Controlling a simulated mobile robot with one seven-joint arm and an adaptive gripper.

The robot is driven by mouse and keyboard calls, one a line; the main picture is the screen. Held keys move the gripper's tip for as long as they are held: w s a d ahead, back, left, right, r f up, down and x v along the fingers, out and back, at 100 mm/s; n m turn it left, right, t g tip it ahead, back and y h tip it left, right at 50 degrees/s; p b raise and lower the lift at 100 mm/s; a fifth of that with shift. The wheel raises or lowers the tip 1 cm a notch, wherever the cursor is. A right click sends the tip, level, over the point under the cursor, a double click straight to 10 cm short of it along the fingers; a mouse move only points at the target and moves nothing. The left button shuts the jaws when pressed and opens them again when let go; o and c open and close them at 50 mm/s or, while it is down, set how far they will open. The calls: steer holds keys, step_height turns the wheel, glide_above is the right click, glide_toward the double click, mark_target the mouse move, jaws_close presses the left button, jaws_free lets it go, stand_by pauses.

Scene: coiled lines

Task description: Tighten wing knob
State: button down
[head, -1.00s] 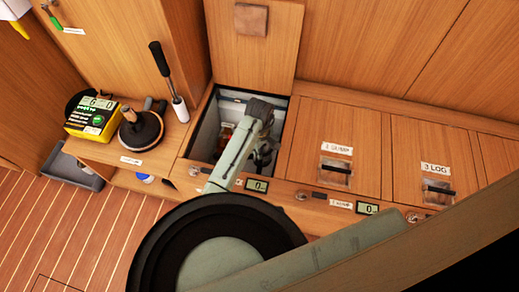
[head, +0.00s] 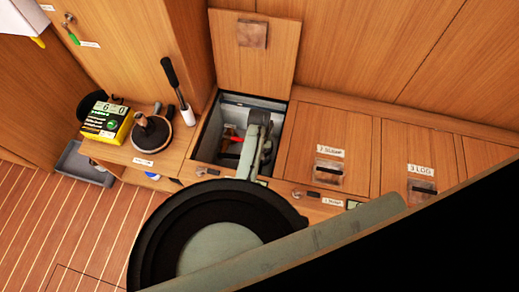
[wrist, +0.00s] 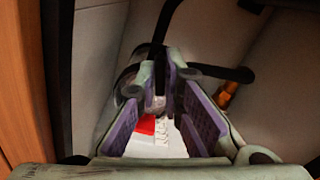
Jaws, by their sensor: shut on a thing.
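My gripper (wrist: 164,82) is down inside the open locker (head: 207,135), with its purple-padded fingers close together at the tips. Between the tips is a small greyish piece (wrist: 158,104), which I take for the wing knob; the fingers cover most of it, and its angle cannot be told. A dark bar passes just behind the tips. A red part (wrist: 147,125) and a white label with red letters (wrist: 167,140) show between the fingers. In the head view my own wrist hides the fingertips; a red part (head: 237,139) shows left of it.
The raised lid (head: 267,60) stands behind the locker. A wooden wall (wrist: 22,90) is close on the left in the wrist view. A brass fitting (wrist: 227,95) and black hose lie right of the fingers.

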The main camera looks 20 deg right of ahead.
steer(key=m+p, duration=0.2)
steer(key=m, duration=0.4)
steer(key=shift+a+m, duration=0.1)
steer(key=shift+m, duration=0.2)
stand_by(0.5)
steer(key=c, duration=1.7)
jaws_free()
steer(key=shift+w+r, duration=0.1)
step_height(320, 180, up, 12)
steer(key=shift+f, duration=0.1)
